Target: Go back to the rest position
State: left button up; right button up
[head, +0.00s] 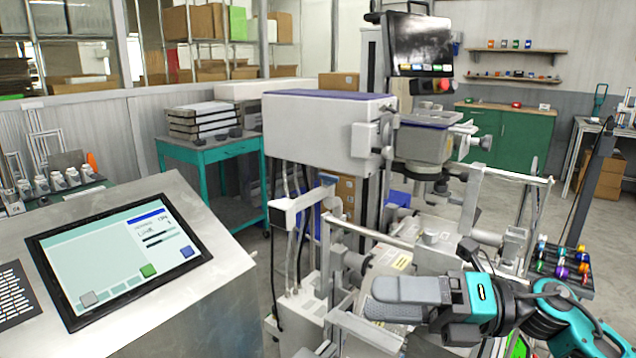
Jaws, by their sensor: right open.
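My right gripper (384,300) reaches in from the lower right on its grey and teal arm. Its two grey fingers point left, one above the other in the picture, and they are open with nothing seen between them. They show in front of the lower metal parts of the grey and white machine (325,125); I cannot tell whether they touch it. My left gripper and left arm are not in view.
A slanted metal console with a lit touchscreen (120,255) stands at the left front. A rack of coloured spools (560,262) is at the right, near my right arm. A teal cart (215,152) with stacked trays stands behind. Grey floor shows around the cart.

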jog(key=w+d+f+m+t+h, duration=0.1)
jog(key=d+f+m+t+h, duration=0.2)
jog(key=f+m+t+h, duration=0.75)
jog(key=w+d+f+m+t+y, duration=0.1)
jog(key=d+f+m+t+y, duration=0.35)
jog(key=m, duration=1.25)
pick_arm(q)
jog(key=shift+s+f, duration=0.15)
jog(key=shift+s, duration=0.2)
pick_arm(e)
jog(key=s+f+m+g+h, duration=0.3)
jog(key=s+f+m+h, duration=0.2)
jog(key=f, duration=0.4)
jog(key=s+d+f+m+g+h, duration=0.1)
jog(key=s+f+m+g+h, duration=0.1)
jog(key=s+f+m+h, duration=0.3)
jog(key=s+f+m, duration=0.1)
jog(key=s+f, duration=0.2)
jog(key=f, duration=0.2)
jog(key=shift+s+d+f+g, duration=0.15)
jog(key=shift+s+f+g, duration=0.1)
jog(key=shift+g, duration=0.15)
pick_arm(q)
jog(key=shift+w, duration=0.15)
